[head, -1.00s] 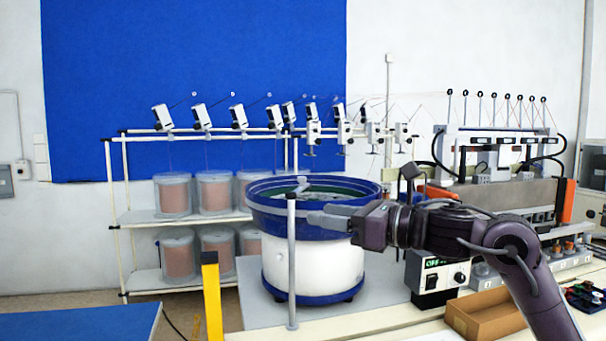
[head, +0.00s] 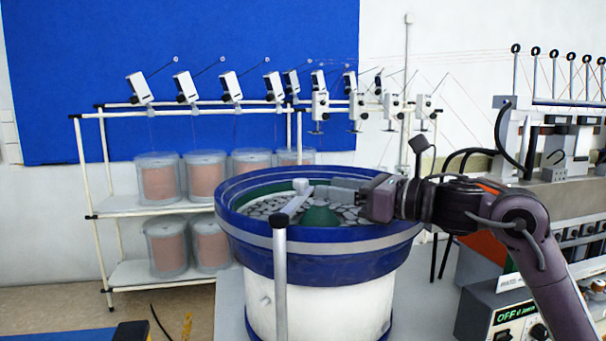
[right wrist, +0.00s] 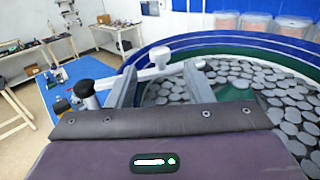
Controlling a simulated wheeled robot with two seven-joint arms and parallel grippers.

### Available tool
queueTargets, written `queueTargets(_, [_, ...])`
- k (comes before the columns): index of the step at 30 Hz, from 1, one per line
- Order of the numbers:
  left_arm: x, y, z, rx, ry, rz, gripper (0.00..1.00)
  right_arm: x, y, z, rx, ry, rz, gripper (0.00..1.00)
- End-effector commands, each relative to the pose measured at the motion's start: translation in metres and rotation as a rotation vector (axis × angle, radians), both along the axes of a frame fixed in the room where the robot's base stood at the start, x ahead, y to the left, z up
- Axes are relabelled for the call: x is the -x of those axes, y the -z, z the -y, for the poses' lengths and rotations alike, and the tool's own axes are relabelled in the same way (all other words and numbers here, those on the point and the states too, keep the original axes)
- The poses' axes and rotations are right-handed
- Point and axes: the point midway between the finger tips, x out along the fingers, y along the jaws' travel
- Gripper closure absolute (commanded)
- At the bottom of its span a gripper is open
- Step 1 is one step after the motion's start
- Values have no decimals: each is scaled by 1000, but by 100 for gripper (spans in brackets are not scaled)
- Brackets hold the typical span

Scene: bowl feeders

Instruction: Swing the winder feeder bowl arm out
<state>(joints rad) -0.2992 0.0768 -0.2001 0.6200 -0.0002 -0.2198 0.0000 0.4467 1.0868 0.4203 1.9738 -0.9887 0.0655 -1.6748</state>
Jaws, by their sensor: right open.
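The feeder bowl (head: 325,262) is blue with a grey band, stands on a white base, and holds many flat grey discs. Its swing arm (head: 290,208) is a grey bar running from the top of an upright post (head: 280,285) inward over the rim. In the right wrist view the knob appears between the two fingers; contact cannot be told. My left gripper is not in view.
A rack (head: 140,210) with copper wire spools stands behind the bowl at left. A control box (head: 510,315) reading OFF and the winding machine (head: 560,190) stand at right. The floor left of the post looks mostly open, with a yellow object (head: 187,325) low there.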

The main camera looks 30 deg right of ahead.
Motion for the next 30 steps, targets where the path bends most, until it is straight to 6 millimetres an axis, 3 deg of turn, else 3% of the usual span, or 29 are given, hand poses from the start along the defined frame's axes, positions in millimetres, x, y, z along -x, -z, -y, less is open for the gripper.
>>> queueTargets(7, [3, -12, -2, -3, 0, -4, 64, -10, -4, -6, -3, -2, -2, 53])
queueTargets(18, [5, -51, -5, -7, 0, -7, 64, -57, -5, -33, -5, -1, 1, 53])
queueTargets(30, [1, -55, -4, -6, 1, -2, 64, -67, 0, -40, 0, 0, 0, 53])
